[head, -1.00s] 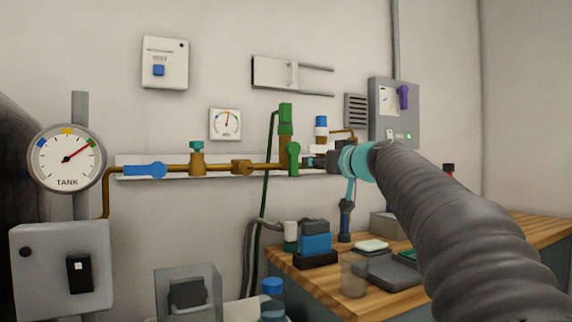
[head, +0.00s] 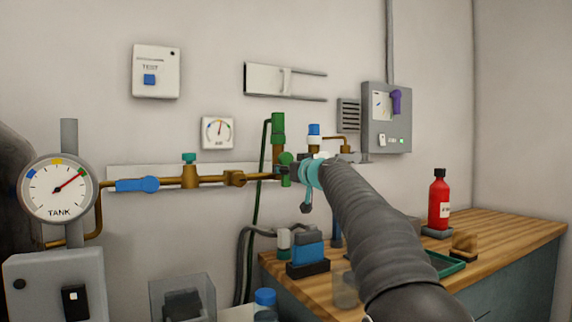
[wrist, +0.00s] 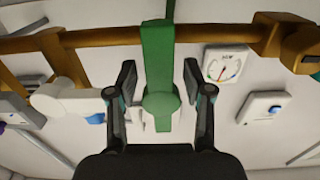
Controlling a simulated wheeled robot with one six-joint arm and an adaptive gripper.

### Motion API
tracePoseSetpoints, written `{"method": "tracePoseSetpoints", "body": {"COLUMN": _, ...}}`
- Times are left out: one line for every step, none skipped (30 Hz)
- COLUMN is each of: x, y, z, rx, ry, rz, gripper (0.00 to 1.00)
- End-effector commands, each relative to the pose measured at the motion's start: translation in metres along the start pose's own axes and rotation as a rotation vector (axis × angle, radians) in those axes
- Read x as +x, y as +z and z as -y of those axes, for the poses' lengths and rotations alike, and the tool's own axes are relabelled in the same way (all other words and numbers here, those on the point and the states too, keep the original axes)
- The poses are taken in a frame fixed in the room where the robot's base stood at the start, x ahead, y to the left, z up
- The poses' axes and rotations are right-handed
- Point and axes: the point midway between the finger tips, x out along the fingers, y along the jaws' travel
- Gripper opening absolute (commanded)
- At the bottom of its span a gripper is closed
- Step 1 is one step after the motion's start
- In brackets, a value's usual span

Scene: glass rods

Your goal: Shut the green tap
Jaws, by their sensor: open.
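The green tap (head: 287,157) is a green lever on the brown wall pipe (head: 209,180), partly hidden behind my gripper in the head view. In the wrist view the green tap (wrist: 159,48) stands crosswise to the pipe (wrist: 100,37), with a round green hub or knob toward my palm. My gripper (wrist: 160,76) is open, with one dark finger on each side of the lever. Gaps show between the fingers and the lever. In the head view my gripper (head: 293,171) is at the tap, pointing at the wall.
On the same pipe are a blue lever (head: 138,185) and a teal-topped valve (head: 189,160). A green-capped upright fitting (head: 278,124) and a blue-and-white cap (head: 314,135) stand close to my gripper. A wooden bench (head: 490,228) with a red bottle (head: 439,203) lies below right.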

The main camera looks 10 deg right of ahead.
Motion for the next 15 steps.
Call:
{"method": "tracePoseSetpoints", "body": {"x": 0.0032, "y": -0.0006, "z": 0.0003, "rx": 0.0, "ry": -0.001, "rz": 0.001, "gripper": 0.51}}
{"method": "tracePoseSetpoints", "body": {"x": 0.0043, "y": -0.0002, "z": 0.0003, "rx": 0.0, "ry": -0.001, "rz": 0.001, "gripper": 0.51}}
{"method": "tracePoseSetpoints", "body": {"x": 0.0054, "y": 0.0002, "z": 0.0003, "rx": 0.0, "ry": 0.0, "rz": 0.001, "gripper": 0.51}}
{"method": "tracePoseSetpoints", "body": {"x": 0.0059, "y": 0.0004, "z": 0.0003, "rx": 0.0, "ry": 0.0, "rz": 0.001, "gripper": 0.51}}
{"method": "tracePoseSetpoints", "body": {"x": 0.0062, "y": 0.0006, "z": 0.0003, "rx": 0.0, "ry": 0.0, "rz": 0.001, "gripper": 0.51}}
{"method": "tracePoseSetpoints", "body": {"x": 0.0063, "y": 0.0007, "z": 0.0003, "rx": 0.0, "ry": 0.0, "rz": 0.0, "gripper": 0.51}}
{"method": "tracePoseSetpoints", "body": {"x": 0.0063, "y": 0.0007, "z": 0.0003, "rx": 0.0, "ry": 0.0, "rz": 0.0, "gripper": 0.51}}
{"method": "tracePoseSetpoints", "body": {"x": 0.0062, "y": 0.0008, "z": 0.0003, "rx": 0.0, "ry": 0.0, "rz": 0.0, "gripper": 0.51}}
{"method": "tracePoseSetpoints", "body": {"x": 0.0061, "y": 0.0008, "z": 0.0003, "rx": 0.0, "ry": 0.0, "rz": 0.0, "gripper": 0.51}}
{"method": "tracePoseSetpoints", "body": {"x": 0.0061, "y": 0.0008, "z": 0.0003, "rx": 0.0, "ry": 0.0, "rz": 0.0, "gripper": 0.51}}
{"method": "tracePoseSetpoints", "body": {"x": 0.006, "y": 0.0008, "z": 0.0003, "rx": 0.001, "ry": 0.0, "rz": 0.0, "gripper": 0.51}}
{"method": "tracePoseSetpoints", "body": {"x": 0.006, "y": 0.0007, "z": 0.0003, "rx": 0.001, "ry": 0.0, "rz": 0.0, "gripper": 0.46}}
{"method": "tracePoseSetpoints", "body": {"x": 0.006, "y": 0.0007, "z": 0.0003, "rx": 0.001, "ry": 0.0, "rz": 0.0, "gripper": 0.39}}
{"method": "tracePoseSetpoints", "body": {"x": 0.0059, "y": 0.0007, "z": 0.0003, "rx": 0.001, "ry": 0.0, "rz": 0.0, "gripper": 0.31}}
{"method": "tracePoseSetpoints", "body": {"x": 0.0059, "y": 0.0007, "z": 0.0002, "rx": 0.001, "ry": 0.0, "rz": 0.0, "gripper": 0.21}}
